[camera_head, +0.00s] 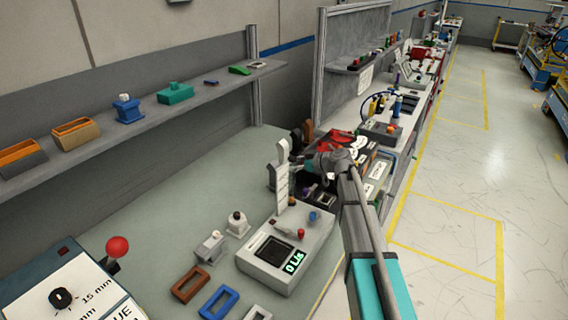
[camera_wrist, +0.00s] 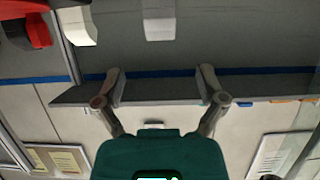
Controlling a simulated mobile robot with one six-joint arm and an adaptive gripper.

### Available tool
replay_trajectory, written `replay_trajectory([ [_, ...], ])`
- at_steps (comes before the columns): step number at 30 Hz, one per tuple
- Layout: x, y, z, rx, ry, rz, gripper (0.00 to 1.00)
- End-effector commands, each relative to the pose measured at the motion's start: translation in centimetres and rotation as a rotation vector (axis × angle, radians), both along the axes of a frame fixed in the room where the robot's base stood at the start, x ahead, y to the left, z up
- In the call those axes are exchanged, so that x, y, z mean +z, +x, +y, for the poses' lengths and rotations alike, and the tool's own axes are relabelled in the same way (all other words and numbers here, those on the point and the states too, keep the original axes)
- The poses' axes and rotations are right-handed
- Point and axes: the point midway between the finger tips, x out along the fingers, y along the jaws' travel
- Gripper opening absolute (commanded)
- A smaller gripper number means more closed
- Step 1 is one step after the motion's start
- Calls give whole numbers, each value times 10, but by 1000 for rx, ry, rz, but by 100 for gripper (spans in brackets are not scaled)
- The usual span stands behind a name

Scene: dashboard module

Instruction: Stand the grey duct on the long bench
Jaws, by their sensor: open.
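A tall, slim pale grey piece with a row of slots, which looks like the grey duct (camera_head: 283,180), stands upright on the long bench (camera_head: 165,215), just behind a device with a display. My gripper (camera_head: 299,164) is close beside its right side in the head view; whether they touch cannot be told. In the wrist view my gripper (camera_wrist: 161,88) has its two fingers wide apart with nothing between them. A pale grey block (camera_wrist: 158,20) shows beyond the fingertips at the top; I cannot tell if it is the duct.
The display device (camera_head: 285,250) stands in front of the duct. A small grey block (camera_head: 210,248), a white knob piece (camera_head: 238,224) and coloured frames (camera_head: 190,284) lie nearby. A shelf (camera_head: 150,118) carries several parts. Cluttered bins lie right of my gripper. The bench's left middle is clear.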

Motion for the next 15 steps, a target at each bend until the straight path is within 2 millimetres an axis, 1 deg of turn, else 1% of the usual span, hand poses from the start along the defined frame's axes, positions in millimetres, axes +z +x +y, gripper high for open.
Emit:
replay_trajectory([
  [1, 5, -2, -4, 0, 0, 0, 90],
  [6, 8, -5, -12, 4, 0, 0, 90],
  [15, 9, -6, -10, 11, 1, 0, 90],
])
